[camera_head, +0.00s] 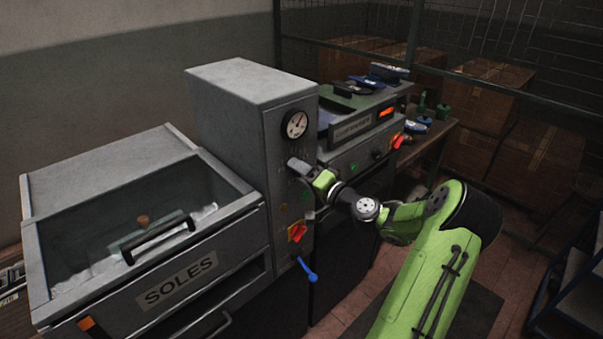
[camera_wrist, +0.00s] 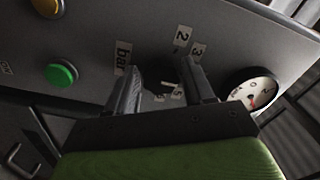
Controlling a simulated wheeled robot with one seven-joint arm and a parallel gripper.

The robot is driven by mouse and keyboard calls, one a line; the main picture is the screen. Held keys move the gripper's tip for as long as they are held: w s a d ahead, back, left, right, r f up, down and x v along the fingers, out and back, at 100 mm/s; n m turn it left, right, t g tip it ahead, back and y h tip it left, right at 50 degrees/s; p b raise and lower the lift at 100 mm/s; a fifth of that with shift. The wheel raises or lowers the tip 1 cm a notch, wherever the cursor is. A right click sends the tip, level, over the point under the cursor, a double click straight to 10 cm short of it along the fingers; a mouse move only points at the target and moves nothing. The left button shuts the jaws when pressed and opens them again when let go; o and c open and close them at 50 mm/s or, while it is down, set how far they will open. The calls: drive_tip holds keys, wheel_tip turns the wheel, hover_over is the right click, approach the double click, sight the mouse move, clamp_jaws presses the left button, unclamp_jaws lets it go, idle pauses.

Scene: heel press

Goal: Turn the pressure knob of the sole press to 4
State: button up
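The sole press is the grey machine with a tall housing (camera_head: 225,120) and a lower front marked SOLES. My gripper (camera_head: 298,166) is at the housing's front panel, below the round gauge (camera_head: 295,124), and hides the knob in the head view. In the wrist view the dark knob (camera_wrist: 163,76) lies between the two fingertips of my gripper (camera_wrist: 160,80). One finger is on each side; whether they touch it is unclear. Labels 2 (camera_wrist: 182,38), 3 (camera_wrist: 198,51) and bar (camera_wrist: 122,57) surround it. The knob's pointer is not readable. The gauge (camera_wrist: 253,92) has a red needle.
A green button (camera_wrist: 61,74) and a yellow button (camera_wrist: 46,7) are on the same panel. A red-orange switch (camera_head: 297,232) and a blue-handled lever (camera_head: 308,270) sit lower on the press. A second machine (camera_head: 360,135) stands close to the right. Cardboard boxes (camera_head: 485,120) stand behind wire mesh.

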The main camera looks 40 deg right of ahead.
drive_tip(key=shift+o, duration=0.9)
drive_tip(key=s+b, duration=0.2)
drive_tip(key=s, duration=1.3)
drive_tip(key=shift+s+d, duration=0.2)
drive_tip(key=shift+s, duration=0.2)
